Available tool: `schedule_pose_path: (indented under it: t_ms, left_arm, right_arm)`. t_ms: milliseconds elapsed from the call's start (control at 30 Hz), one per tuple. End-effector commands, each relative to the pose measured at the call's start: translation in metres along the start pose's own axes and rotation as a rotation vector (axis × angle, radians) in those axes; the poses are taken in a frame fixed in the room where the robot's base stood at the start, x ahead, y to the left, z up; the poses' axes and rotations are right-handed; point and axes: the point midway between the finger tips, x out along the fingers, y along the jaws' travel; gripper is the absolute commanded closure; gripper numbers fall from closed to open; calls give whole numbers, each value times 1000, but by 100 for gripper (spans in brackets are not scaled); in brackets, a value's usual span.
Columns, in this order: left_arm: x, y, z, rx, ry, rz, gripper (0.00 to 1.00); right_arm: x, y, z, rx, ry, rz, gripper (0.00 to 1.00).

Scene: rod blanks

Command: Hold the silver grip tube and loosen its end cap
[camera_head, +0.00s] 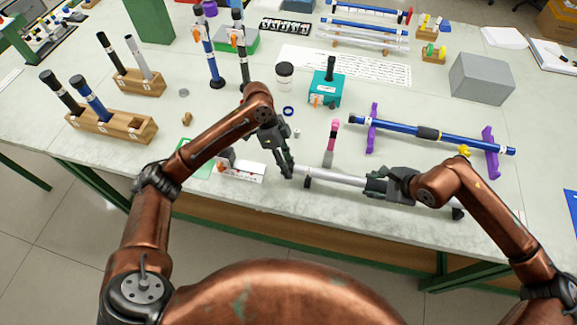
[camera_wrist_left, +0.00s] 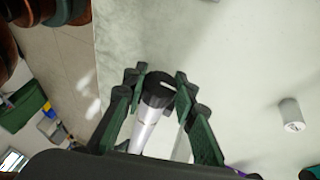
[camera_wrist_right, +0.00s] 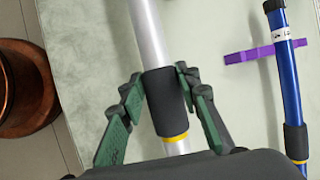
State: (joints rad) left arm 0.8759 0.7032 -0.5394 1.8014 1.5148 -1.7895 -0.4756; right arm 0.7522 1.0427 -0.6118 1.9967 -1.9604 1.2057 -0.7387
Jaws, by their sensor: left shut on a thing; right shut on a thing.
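The silver grip tube (camera_head: 338,178) lies near the front edge of the table, running left to right. My right gripper (camera_head: 376,187) is shut on its dark grip sleeve, which shows in the right wrist view (camera_wrist_right: 163,100) above a yellow band. My left gripper (camera_head: 288,172) is at the tube's left end. In the left wrist view the black end cap (camera_wrist_left: 159,86) sits at the end of the tube, between the fingers of my left gripper (camera_wrist_left: 158,88), which is shut on it. The cap is on the tube; whether it is loose cannot be told.
A blue rod (camera_head: 400,130) rests on purple stands (camera_head: 372,128) behind the tube. A pink-topped tool (camera_head: 331,140) stands close behind the tube. A white card (camera_head: 240,171) is left of my left gripper. Wooden racks (camera_head: 112,124) with rods stand at the left.

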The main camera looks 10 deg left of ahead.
Motion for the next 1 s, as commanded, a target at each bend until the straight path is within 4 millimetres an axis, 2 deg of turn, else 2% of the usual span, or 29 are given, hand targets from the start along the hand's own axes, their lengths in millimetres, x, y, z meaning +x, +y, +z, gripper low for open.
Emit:
schedule_pose_path:
  t_ms: [500, 1000]
  left_arm:
    - [1, -1, -1, -163, 0, 393, 98]
    - [0, 0, 0, -216, 0, 526, 98]
  right_arm:
    - [0, 0, 1, 0, -2, -1, 96]
    - [0, -1, 0, 1, -1, -2, 96]
